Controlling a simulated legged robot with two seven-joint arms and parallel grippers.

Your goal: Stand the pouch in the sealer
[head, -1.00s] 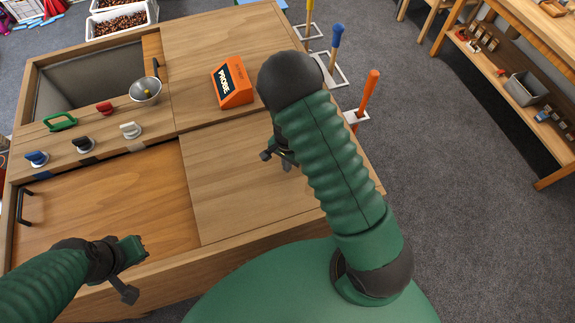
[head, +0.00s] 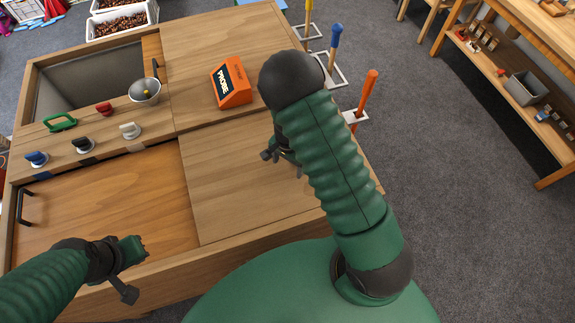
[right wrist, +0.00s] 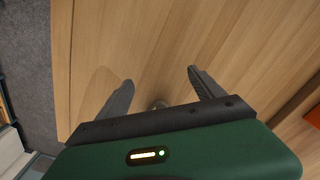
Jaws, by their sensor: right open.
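I cannot make out a pouch or a sealer in either view. My right gripper (head: 278,154) is partly hidden behind my own right arm in the head view, low over the right part of the wooden bench top (head: 225,185). In the right wrist view its two dark fingers (right wrist: 163,88) are spread apart over bare wood, with nothing held. A small greyish round shape shows between the finger bases; I cannot tell what it is. My left gripper (head: 130,262) is over the bench's front left edge; its finger gap is unclear.
An orange box (head: 232,84) marked PROBE stands on the bench. A metal bowl (head: 145,91) and red (head: 104,109), white (head: 130,131), green and blue items sit to its left. A sunken bin (head: 90,75) is at the back left. Upright-handled tools (head: 335,40) stand along the right side.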

